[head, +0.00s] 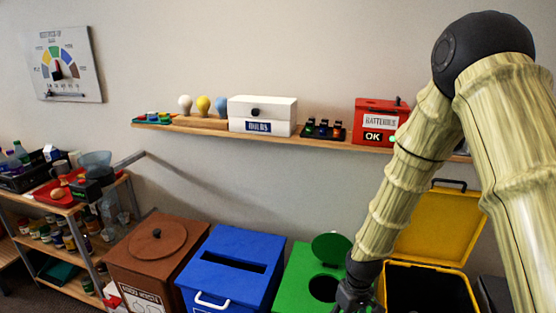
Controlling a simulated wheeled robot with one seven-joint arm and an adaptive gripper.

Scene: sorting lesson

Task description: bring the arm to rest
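My arm comes in from the right in the head view and bends down in front of the bins. My gripper (354,293) is at the bottom, in front of the gap between the green bin (298,277) and the yellow bin (440,225). It is dark and partly cut off by the lower edge of the view. Its fingertips are too unclear to tell whether they are open or shut. I see nothing clearly held in it.
A blue bin (228,300) and a brown bin (140,275) stand to the left. The yellow bin's lid is raised. A wall shelf (215,132) holds several bulbs, a white box (262,110) and a red batteries box (378,115). A cluttered rack (75,210) stands far left.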

